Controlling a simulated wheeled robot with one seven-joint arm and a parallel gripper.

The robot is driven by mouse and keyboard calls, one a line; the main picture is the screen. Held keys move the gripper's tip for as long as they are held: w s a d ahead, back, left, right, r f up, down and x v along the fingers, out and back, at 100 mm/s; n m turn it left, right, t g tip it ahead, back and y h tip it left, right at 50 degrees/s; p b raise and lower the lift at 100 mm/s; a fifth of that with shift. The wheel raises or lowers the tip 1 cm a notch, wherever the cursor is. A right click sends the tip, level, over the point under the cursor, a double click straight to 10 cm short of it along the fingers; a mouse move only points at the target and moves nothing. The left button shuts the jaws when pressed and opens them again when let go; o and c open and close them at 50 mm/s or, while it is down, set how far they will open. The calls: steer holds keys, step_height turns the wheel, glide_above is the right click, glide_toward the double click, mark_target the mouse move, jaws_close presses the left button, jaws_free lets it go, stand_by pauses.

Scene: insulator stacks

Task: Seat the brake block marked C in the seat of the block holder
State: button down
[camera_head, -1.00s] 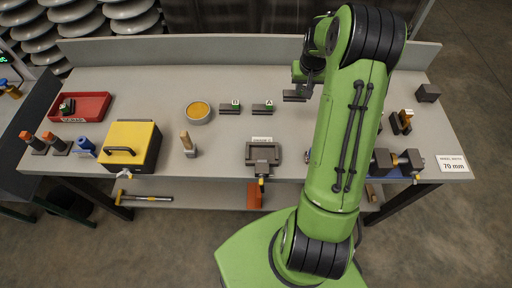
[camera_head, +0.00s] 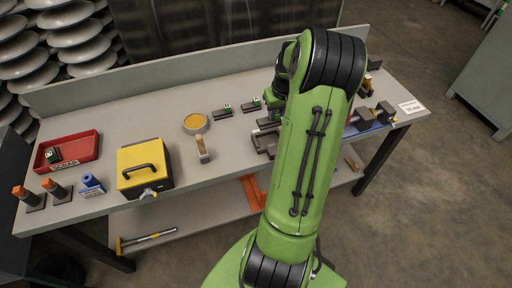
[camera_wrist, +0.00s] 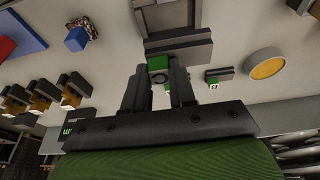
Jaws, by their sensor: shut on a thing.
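My gripper (camera_wrist: 155,82) is shut on a dark block with a green face (camera_wrist: 158,63); its letter is not readable. The grey block holder (camera_wrist: 178,28), with a recessed frame, lies just beyond the fingertips in the wrist view. In the head view the holder (camera_head: 262,143) is partly hidden by my arm, and the gripper tips are mostly hidden too. The held block seems to be close to the holder's back edge; whether it touches cannot be told.
A red scrap tray (camera_head: 85,145) with a green-labelled block stands at the left. Bench between bowl and box is clear.

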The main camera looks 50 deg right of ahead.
steer(key=f+b, duration=0.1)
steer(key=f, duration=0.8)
steer(key=shift+d+b, duration=0.2)
steer(key=shift+b, duration=0.15)
steer(key=shift+f, duration=0.15)
steer(key=c, duration=0.9)
jaws_free()
